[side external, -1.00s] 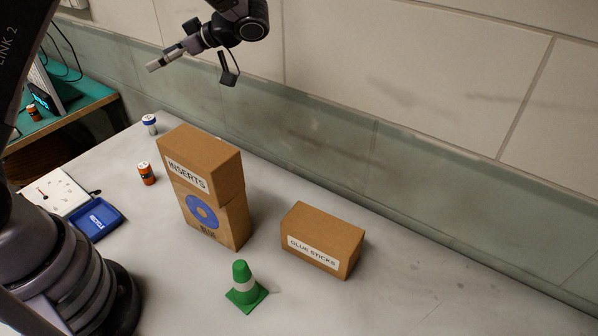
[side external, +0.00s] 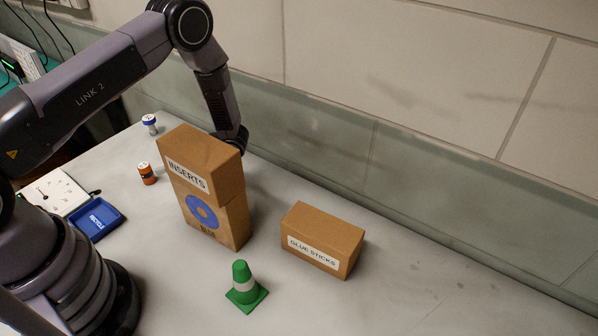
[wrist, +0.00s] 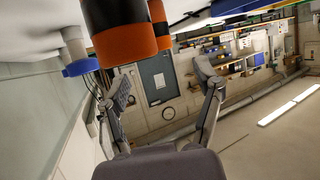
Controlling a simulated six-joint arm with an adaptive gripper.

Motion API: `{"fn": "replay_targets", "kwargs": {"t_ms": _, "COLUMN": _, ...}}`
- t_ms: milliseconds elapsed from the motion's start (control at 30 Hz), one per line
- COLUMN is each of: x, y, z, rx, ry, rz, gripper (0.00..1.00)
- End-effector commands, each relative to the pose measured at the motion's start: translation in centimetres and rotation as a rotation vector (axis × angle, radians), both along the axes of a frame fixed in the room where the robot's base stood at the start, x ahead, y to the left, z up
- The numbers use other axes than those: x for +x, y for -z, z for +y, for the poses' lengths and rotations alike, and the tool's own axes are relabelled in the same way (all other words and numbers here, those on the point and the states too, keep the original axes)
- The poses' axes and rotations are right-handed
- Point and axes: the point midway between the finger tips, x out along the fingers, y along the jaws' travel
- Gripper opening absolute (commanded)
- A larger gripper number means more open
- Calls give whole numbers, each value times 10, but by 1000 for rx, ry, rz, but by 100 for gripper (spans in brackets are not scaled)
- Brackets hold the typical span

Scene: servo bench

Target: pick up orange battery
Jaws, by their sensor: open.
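The orange battery (side external: 147,174) stands upright on the grey bench, left of the stacked cartons in the side view. In the wrist view, which is turned over, a large orange and black cylinder (wrist: 122,38) at the top edge appears to be this battery, partly cut off. My gripper (wrist: 162,80) is open, its two fingers spread with nothing between them. The battery shows beyond the fingers, towards the upper left, not between them. In the side view my gripper is hidden behind the cartons.
The INSERTS carton (side external: 203,165) sits on another carton. A GLUE STICKS box (side external: 322,240) and green cone (side external: 245,285) stand to the right. A blue-and-white cylinder (side external: 150,124) stands behind the battery; a blue tray (side external: 97,219) lies left. A second orange cylinder (wrist: 159,22) shows in the wrist view.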

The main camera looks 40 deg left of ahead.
Motion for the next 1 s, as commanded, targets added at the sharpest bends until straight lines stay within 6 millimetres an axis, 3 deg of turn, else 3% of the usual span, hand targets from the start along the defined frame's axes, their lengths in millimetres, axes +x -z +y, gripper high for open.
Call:
{"fn": "replay_targets", "kwargs": {"t_ms": 533, "x": -26, "y": 30, "z": 50, "rx": -1, "ry": -1, "rz": 1, "gripper": 66}}
{"fn": "replay_targets", "kwargs": {"t_ms": 833, "x": -29, "y": 32, "z": 55, "rx": -2, "ry": 1, "rz": -1, "gripper": 66}}
{"fn": "replay_targets", "kwargs": {"t_ms": 1000, "x": -29, "y": 32, "z": 55, "rx": -1, "ry": 1, "rz": -1, "gripper": 45}}
